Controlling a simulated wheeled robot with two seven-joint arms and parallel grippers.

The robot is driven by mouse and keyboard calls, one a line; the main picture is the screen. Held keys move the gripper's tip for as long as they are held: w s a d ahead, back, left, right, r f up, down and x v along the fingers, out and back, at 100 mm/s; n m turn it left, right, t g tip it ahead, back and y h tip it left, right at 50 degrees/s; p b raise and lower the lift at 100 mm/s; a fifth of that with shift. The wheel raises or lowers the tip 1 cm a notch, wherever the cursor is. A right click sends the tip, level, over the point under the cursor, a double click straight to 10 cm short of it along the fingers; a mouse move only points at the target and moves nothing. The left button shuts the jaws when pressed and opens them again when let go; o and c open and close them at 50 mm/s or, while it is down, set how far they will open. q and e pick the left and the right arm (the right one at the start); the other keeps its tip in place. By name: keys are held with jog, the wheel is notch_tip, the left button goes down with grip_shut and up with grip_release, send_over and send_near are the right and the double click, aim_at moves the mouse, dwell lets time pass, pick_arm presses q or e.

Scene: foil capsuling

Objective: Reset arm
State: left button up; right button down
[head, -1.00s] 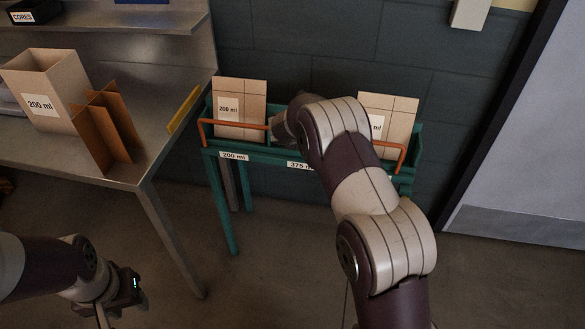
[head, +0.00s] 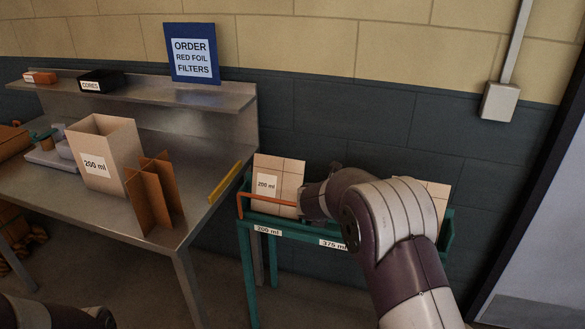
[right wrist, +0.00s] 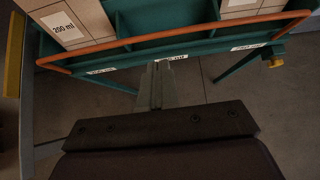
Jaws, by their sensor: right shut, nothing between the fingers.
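My right arm reaches forward over the green rack (head: 448,232) in the head view, where its gripper is hidden behind the arm itself. In the right wrist view my right gripper (right wrist: 157,82) is shut and empty. Its fingers are in front of the rack's label strip (right wrist: 190,57), below the orange rail (right wrist: 185,38). I cannot tell whether they touch the rack. Only a dark piece of my left arm shows at the bottom left of the head view; its gripper is out of frame.
On the steel table (head: 110,215) at left are an open 200 ml box (head: 103,157) and a brown divider (head: 153,198). A blue order sign (head: 192,54) stands on the shelf.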

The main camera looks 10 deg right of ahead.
jog(key=s+a+f+n+g+y+p, duration=0.1)
jog(key=s+a+f+n+g+y, duration=0.35)
jog(key=n, duration=1.15)
jog(key=s+a+r+n+t+y+p, duration=0.15)
jog(key=s+a+n, duration=0.45)
jog(key=s+n, duration=0.65)
jog(key=s+d+r+n+g+p, duration=0.1)
jog(key=s+r+n+g, duration=0.1)
jog(key=s+n, duration=0.5)
jog(key=s+d+r+n+g+h+p, duration=0.1)
jog(key=s+d+r+n+p, duration=0.1)
jog(key=s+n, duration=0.5)
jog(key=shift+s+d+g, duration=0.15)
jog(key=shift+d+g, duration=0.05)
jog(key=shift+g, duration=0.2)
jog(key=shift+r, duration=0.1)
